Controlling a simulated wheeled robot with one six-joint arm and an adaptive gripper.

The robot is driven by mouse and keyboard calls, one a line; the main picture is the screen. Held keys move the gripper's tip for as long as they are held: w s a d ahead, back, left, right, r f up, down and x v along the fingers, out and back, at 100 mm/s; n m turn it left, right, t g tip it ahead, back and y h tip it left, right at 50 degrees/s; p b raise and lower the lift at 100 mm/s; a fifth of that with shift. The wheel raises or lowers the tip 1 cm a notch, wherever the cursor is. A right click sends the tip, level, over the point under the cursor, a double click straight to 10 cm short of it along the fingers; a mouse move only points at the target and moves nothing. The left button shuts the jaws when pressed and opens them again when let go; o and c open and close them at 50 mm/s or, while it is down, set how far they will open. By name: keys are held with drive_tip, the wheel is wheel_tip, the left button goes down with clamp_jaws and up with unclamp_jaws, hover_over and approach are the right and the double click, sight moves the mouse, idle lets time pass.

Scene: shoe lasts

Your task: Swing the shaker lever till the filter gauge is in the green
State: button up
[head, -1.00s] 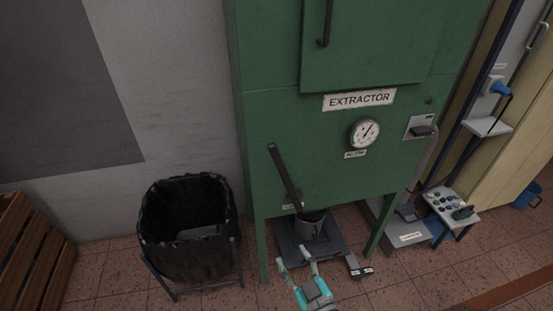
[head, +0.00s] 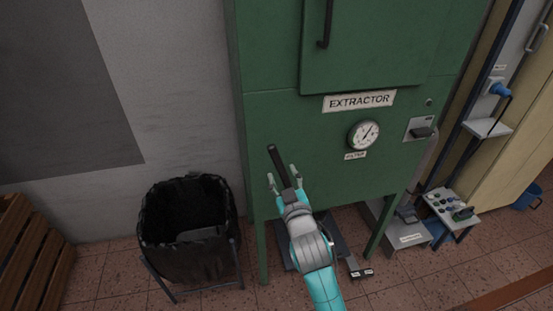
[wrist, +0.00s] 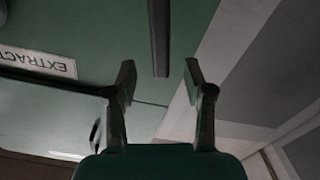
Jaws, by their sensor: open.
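The green extractor cabinet (head: 280,115) stands in the middle of the head view. Its dark shaker lever (head: 276,160) slants up and to the left from low on the front; its lower part is hidden behind my arm. My gripper (head: 284,176) is open, with its fingers on either side of the lever in the head view. In the wrist view the lever (wrist: 159,40) lies between and beyond the open fingertips (wrist: 160,80), with no contact visible. The round filter gauge (head: 364,135) has a pale face and dark needle; its coloured bands are too small to read.
A bin with a black liner (head: 188,225) stands left of the cabinet. A wooden crate (head: 30,260) is at far left. A small bench with knobs (head: 452,208) and a blue bucket (head: 526,195) are at right.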

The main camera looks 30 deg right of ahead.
sight(277, 161)
drive_tip(key=x, duration=0.8)
drive_tip(key=shift+c, duration=0.2)
clamp_jaws()
